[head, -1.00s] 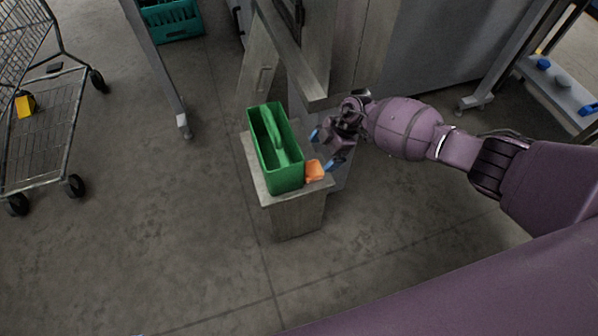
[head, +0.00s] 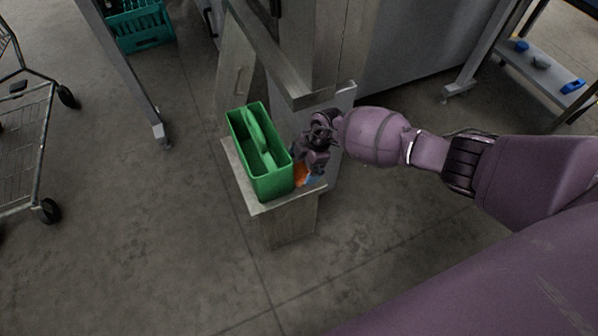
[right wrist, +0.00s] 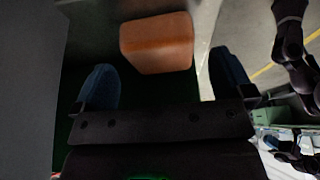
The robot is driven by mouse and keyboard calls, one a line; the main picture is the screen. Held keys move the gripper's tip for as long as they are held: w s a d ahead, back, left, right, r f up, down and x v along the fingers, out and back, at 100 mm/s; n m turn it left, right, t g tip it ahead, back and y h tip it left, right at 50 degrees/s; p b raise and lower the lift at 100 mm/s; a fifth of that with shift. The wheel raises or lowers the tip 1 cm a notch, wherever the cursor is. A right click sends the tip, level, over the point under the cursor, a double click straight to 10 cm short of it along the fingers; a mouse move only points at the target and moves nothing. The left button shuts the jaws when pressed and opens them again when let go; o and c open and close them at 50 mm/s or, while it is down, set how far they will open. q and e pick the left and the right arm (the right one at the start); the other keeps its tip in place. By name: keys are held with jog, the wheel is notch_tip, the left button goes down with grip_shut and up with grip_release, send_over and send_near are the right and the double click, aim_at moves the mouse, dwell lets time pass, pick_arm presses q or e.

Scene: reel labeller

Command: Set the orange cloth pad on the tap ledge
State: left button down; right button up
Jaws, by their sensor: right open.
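The orange cloth pad (head: 300,174) lies on top of a small grey stand (head: 290,228), right beside the green caddy (head: 272,186). In the head view my right gripper (head: 309,177) is over the pad and hides part of it. In the right wrist view the pad (right wrist: 157,42) shows as a rounded orange block, between and just beyond the blue fingertips of my open right gripper (right wrist: 165,80). I cannot tell whether a finger touches it. I cannot make out which surface is the tap ledge.
A grey machine frame (head: 275,60) rises just behind the stand. A shopping cart (head: 25,150) stands at the left and a teal crate (head: 140,28) at the back left. A shelf (head: 548,68) with small blue items is at the far right. The front floor is clear.

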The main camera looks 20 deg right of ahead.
aim_at(303, 171)
jog(key=shift+s+a+f, duration=0.15)
jog(key=shift+f, duration=0.5)
jog(key=shift+s+a+f, duration=0.15)
jog(key=shift+f, duration=0.45)
jog(key=shift+a+f+b, duration=0.1)
jog(key=shift+f+b, duration=0.15)
jog(key=shift+b, duration=0.15)
jog(key=shift+w+r, duration=0.2)
jog(key=shift+r, duration=0.05)
pick_arm(q)
jog(key=shift+w+d+m, duration=0.1)
jog(key=shift+w+m, duration=0.2)
jog(key=shift+w, duration=0.05)
pick_arm(e)
jog(key=c, duration=1.1)
